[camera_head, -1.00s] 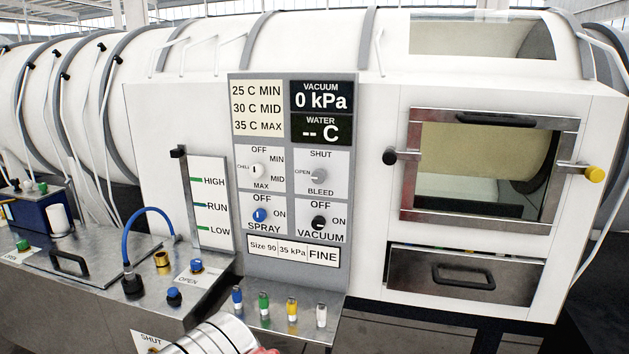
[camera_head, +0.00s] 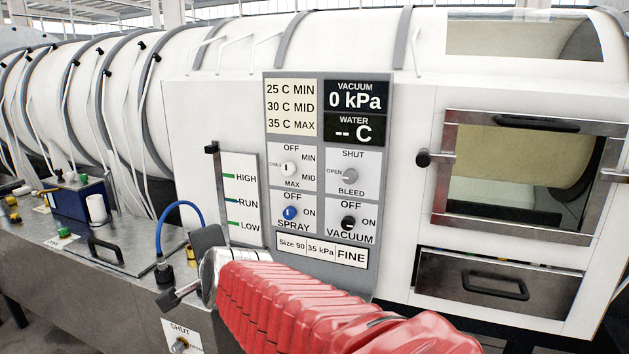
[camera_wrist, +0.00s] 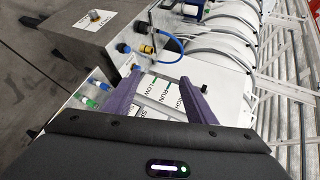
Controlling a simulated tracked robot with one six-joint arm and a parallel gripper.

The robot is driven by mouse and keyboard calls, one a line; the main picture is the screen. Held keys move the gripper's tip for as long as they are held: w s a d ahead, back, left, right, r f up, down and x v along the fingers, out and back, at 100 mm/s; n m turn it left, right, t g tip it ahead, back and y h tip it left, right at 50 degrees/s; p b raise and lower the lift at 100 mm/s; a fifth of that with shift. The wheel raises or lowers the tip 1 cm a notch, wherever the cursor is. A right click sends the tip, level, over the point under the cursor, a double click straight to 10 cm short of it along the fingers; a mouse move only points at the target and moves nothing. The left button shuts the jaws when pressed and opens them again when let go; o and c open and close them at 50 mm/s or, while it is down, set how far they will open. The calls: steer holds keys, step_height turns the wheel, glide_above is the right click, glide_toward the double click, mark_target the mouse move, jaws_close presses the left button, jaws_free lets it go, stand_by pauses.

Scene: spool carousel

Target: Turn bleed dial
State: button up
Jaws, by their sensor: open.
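The bleed dial (camera_head: 350,176) is a small grey knob on the grey control panel (camera_head: 385,120), with SHUT above it, OPEN at its left and BLEED below. Its exact pointing is too small to read. My gripper (camera_head: 186,270) is open and empty, in front of the machine, left of and lower than the dial. In the wrist view my gripper's purple fingers (camera_wrist: 159,77) are spread apart, with the LOW, RUN and HIGH gauge beyond them. The dial cannot be made out there.
Close to the bleed dial are the chill knob (camera_head: 289,169), blue spray knob (camera_head: 290,213) and black vacuum knob (camera_head: 348,223). A blue hose (camera_head: 178,207) arches beside my gripper. A windowed door (camera_head: 520,180) with a black knob is at the right.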

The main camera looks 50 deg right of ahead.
steer(key=w+d+r+m+h, duration=0.1)
steer(key=d+m+h, duration=0.1)
steer(key=d+m, duration=0.35)
steer(key=w+d+r+m+h, duration=0.2)
steer(key=d+m, duration=0.2)
steer(key=d, duration=0.2)
steer(key=m+g+h, duration=0.6)
steer(key=m+h, duration=0.4)
steer(key=m, duration=0.9)
glide_toward(348, 178)
steer(key=v, duration=0.5)
steer(key=shift+s+r+n, duration=0.1)
steer(key=shift+s+n, duration=0.05)
steer(key=shift+n, duration=0.1)
steer(key=shift+d, duration=0.1)
steer(key=x, duration=1.3)
steer(key=shift+w+d, duration=0.25)
steer(key=c, duration=1)
